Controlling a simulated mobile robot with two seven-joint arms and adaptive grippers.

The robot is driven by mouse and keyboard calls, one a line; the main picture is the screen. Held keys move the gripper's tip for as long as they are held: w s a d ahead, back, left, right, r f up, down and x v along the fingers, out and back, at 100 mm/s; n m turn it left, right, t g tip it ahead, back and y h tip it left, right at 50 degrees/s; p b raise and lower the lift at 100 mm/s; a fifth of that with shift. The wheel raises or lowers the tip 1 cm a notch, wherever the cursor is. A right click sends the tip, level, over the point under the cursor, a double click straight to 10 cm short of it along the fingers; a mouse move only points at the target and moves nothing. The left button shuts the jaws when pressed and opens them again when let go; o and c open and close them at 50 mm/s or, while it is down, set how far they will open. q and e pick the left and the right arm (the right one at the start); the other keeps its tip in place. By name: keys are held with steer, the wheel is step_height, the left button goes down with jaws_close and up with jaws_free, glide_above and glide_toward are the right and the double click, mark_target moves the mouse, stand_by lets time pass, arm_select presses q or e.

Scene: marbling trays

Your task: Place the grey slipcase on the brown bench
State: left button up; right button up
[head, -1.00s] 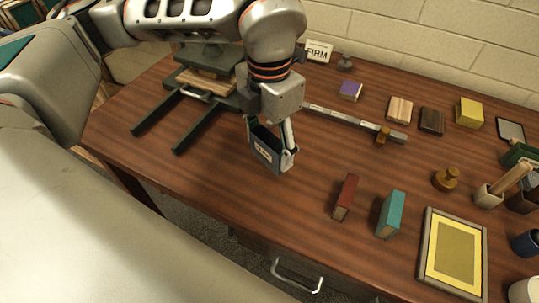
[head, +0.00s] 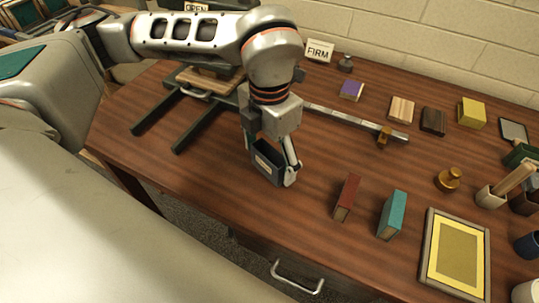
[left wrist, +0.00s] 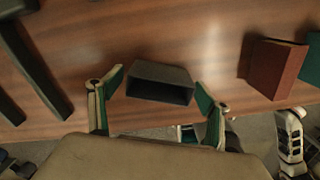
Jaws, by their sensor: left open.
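The grey slipcase (head: 267,164) is a dark, open-ended box with a small pale label, near the front edge of the brown bench (head: 220,183). It appears to stand on the bench top, though its lower end is partly hidden. My left gripper (head: 272,168) is down around it from above. In the left wrist view the slipcase (left wrist: 160,76) lies between the two green-padded fingers of my left gripper (left wrist: 160,92), which are spread, with a gap showing on each side. My right gripper is not in view.
A red book (head: 347,197) and a teal book (head: 392,214) stand to the right of the slipcase. A dark green press frame (head: 190,120) is to the left, and a metal bar (head: 345,120) lies behind. A yellow framed tray (head: 456,252) is at right. Bare wood surrounds the slipcase.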

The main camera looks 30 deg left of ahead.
arm_select(q)
step_height(320, 180, up, 12)
steer(key=p, duration=0.1)
steer(key=shift+r, duration=0.2)
stand_by(0.3)
stand_by(0.5)
